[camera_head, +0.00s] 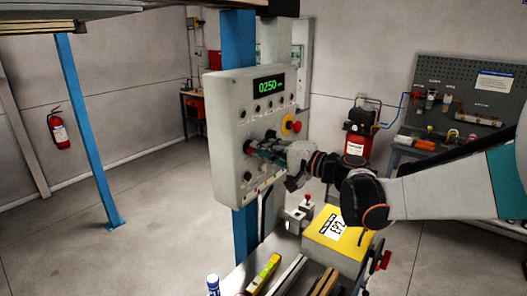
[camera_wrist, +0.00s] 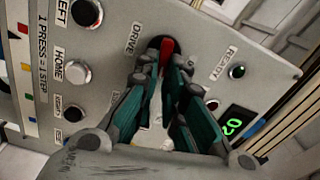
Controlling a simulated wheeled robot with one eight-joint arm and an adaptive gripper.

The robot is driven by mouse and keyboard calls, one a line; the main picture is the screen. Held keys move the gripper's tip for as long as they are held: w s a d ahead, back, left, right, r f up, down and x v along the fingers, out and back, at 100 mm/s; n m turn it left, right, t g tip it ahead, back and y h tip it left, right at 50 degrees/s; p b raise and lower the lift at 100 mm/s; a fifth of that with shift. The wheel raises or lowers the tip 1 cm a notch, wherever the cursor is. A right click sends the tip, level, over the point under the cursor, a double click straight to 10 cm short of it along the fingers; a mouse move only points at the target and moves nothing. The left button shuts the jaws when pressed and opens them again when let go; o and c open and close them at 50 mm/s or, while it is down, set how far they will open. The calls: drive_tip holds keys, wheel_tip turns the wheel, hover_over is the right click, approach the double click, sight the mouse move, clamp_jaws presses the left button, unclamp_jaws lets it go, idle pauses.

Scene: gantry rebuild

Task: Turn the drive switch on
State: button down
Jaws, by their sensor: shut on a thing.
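The drive switch (camera_wrist: 167,46) is a red lever in a dark round base beside the label DRIVE, at the top middle of the wrist view. It sits on the front of the grey control box (camera_head: 226,120), which is mounted on a blue post. My gripper (camera_wrist: 163,68) has its two green-and-grey fingers on either side of the red lever and is shut on it. In the head view my gripper (camera_head: 255,146) reaches the panel from the right and hides the switch. I cannot tell which position the switch is in.
The green display (camera_head: 269,86) reads 0250. HOME (camera_wrist: 78,75) and READY (camera_wrist: 237,71) flank the switch. A yellow box (camera_head: 338,240) stands on the bench below my arm. The floor at left is clear.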

drive_tip(key=shift+f+m+b, duration=0.2)
drive_tip(key=shift+m+b, duration=0.1)
drive_tip(key=shift+m, duration=0.6)
drive_tip(key=c, duration=1.7)
unclamp_jaws()
drive_tip(key=v, duration=1.2)
